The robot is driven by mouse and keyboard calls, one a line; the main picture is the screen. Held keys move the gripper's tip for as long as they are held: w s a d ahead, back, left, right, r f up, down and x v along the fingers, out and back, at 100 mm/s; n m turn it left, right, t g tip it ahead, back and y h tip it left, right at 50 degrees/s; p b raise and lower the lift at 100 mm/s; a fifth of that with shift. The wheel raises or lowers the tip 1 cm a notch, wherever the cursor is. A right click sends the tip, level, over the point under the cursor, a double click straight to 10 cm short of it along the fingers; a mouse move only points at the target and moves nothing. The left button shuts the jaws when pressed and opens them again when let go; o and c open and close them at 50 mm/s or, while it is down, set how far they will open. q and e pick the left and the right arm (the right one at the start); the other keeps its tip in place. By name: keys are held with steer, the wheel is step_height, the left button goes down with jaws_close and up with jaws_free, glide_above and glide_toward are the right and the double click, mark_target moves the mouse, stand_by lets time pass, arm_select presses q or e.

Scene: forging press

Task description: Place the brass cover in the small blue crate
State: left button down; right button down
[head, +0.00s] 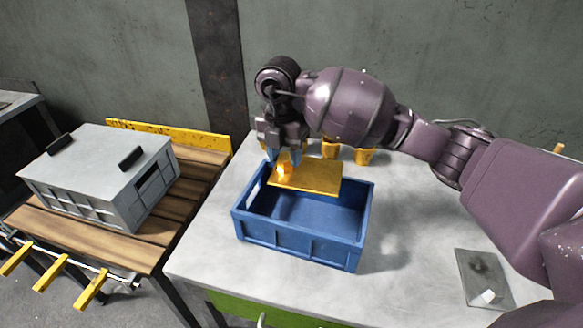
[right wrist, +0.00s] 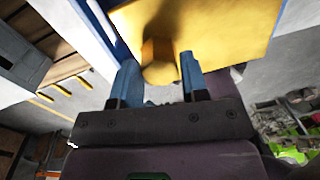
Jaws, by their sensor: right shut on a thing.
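The brass cover (head: 318,178) is a flat yellow plate with a knob, over the back part of the small blue crate (head: 300,246). How far it is above the crate's rim is hard to tell. My right gripper (head: 284,160) is shut on the cover's knob from above. The right wrist view shows the knob between the two blue fingers (right wrist: 159,80), with the plate (right wrist: 215,30) beyond. The crate is open-topped, and its visible inside looks empty. My left gripper is not in view.
The crate stands on a light grey table (head: 400,285). Yellow cups (head: 365,157) stand behind it. A grey plate with a small white block (head: 487,297) lies at the right. A grey lidded box (head: 100,170) stands on a wooden-slatted bench at the left.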

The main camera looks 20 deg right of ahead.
mark_target(283, 171)
step_height(283, 171, down, 16)
steer(key=shift+f+b, duration=0.1)
steer(key=shift+b, duration=0.95)
steer(key=shift+f, duration=0.35)
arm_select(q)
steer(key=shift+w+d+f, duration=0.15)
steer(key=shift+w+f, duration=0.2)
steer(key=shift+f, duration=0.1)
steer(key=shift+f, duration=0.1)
arm_select(e)
steer(key=shift+f, duration=0.15)
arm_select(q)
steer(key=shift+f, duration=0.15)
arm_select(e)
steer(key=c, duration=0.6)
jaws_free()
steer(key=shift+f, duration=0.1)
arm_select(q)
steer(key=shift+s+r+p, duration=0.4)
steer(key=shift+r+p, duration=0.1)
steer(key=shift+p, duration=0.25)
arm_select(e)
steer(key=shift+w+a+r, duration=0.1)
steer(key=shift+a+r, duration=0.05)
steer(key=shift+r, duration=2.9)
steer(key=shift+w+a+r, duration=0.1)
steer(key=shift+r, duration=2.95)
